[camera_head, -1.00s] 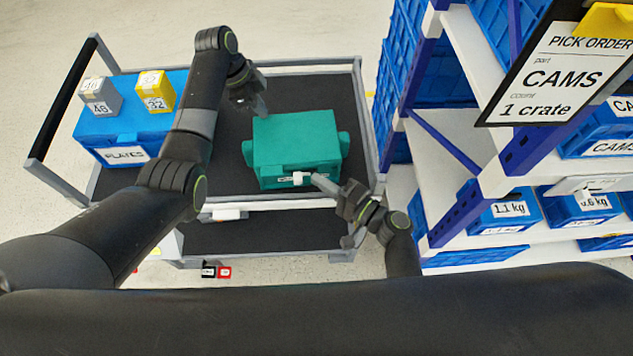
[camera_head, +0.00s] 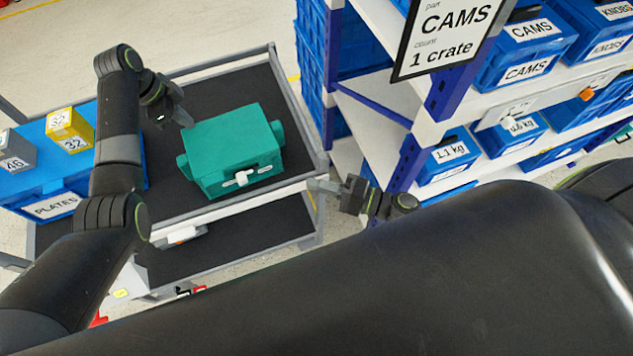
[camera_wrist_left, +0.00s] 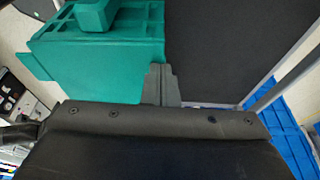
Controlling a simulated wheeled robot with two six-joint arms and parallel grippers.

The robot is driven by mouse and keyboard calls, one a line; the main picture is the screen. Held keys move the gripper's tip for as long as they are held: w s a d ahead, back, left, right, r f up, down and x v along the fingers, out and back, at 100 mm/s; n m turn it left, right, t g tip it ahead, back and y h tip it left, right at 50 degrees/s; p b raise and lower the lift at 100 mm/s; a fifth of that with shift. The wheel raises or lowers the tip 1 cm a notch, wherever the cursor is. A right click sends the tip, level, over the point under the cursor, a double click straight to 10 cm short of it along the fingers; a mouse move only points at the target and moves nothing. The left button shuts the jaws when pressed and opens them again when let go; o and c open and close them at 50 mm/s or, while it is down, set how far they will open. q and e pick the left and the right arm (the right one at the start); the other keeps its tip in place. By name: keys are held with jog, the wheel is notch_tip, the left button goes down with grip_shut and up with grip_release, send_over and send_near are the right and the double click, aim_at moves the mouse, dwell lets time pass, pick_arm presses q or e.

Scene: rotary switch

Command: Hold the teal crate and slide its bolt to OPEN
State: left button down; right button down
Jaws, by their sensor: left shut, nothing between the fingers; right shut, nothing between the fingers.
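The teal crate (camera_head: 225,136) stands on the cart's dark upper deck, with lugs on its sides. Its white bolt knob (camera_head: 241,178) is on the front face, near the middle of a pale slot strip; the lettering there is too small to read. My left gripper (camera_head: 186,121) is shut and empty at the crate's back left corner. In the left wrist view its closed fingers (camera_wrist_left: 160,85) lie beside the crate wall (camera_wrist_left: 110,55); contact is unclear. My right gripper (camera_head: 318,184) is shut and empty, right of the crate and apart from the bolt.
A blue PLATES crate (camera_head: 52,187) stands left of the teal crate, with a grey 46 block (camera_head: 17,151) and a yellow 32 block (camera_head: 70,130) on it. A shelf rack (camera_head: 415,150) with blue bins stands to the right, close to my right gripper.

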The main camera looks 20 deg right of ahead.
pick_arm(q)
jog(key=shift+s+f, duration=0.15)
jog(key=shift+f, duration=0.05)
jog(key=r+p, duration=0.2)
jog(key=shift+w+r+p, duration=0.15)
jog(key=shift+w+p, duration=0.1)
jog(key=shift+p, duration=0.1)
notch_tip(320, 180, up, 4)
jog(key=p, duration=0.4)
